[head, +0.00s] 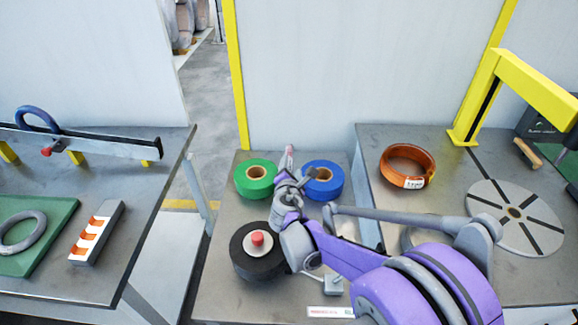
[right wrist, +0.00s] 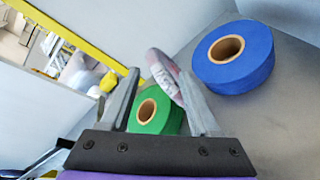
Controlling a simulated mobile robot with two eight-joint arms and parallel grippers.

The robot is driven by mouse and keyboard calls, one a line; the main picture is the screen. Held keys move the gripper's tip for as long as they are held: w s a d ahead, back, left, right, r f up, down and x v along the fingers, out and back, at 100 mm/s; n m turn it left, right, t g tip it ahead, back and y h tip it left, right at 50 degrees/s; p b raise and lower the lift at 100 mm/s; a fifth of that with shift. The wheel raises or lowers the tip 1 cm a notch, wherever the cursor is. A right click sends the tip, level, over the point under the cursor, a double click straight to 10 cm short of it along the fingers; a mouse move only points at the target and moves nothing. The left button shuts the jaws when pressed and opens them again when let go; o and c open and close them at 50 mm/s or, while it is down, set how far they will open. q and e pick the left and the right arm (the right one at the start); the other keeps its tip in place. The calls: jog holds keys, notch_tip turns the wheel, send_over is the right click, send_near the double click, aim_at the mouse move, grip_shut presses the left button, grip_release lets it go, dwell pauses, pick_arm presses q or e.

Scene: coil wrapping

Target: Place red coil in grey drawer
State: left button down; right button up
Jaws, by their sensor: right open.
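A coppery orange-red coil (head: 407,163) with a white label lies flat on the right table; it is the closest match to the red coil. No grey drawer can be made out. My right gripper (head: 292,170) is open over the middle table, left of the coil and apart from it, near the green tape roll (head: 256,179) and blue tape roll (head: 323,181). In the right wrist view, the open jaws (right wrist: 152,80) have the green roll (right wrist: 155,108) behind them. A pinkish, blurred shape shows by one finger. My left gripper is out of view.
A black roll (head: 258,250) with a red knob sits in front of the green roll. A slotted grey disc (head: 515,217) and yellow arm (head: 520,80) stand right of the coil. A grey ring (head: 22,232) lies on the left table's green mat. A gap separates the left and middle tables.

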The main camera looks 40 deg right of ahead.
aim_at(289, 154)
jog(key=w+d+f+n, duration=0.1)
jog(key=w+d+n, duration=0.1)
jog(key=n, duration=0.1)
jog(key=w+d+n, duration=0.1)
jog(key=w+n, duration=0.2)
jog(key=w+d+f+n+y, duration=0.1)
jog(key=w+d+n, duration=0.1)
jog(key=w+n, duration=0.1)
jog(key=shift+w+d+f+n+g+p, duration=0.2)
jog(key=shift+d+f+n+g+p, duration=0.15)
jog(key=shift+n, duration=0.15)
jog(key=shift+r, duration=0.1)
grip_shut()
dwell(1.4)
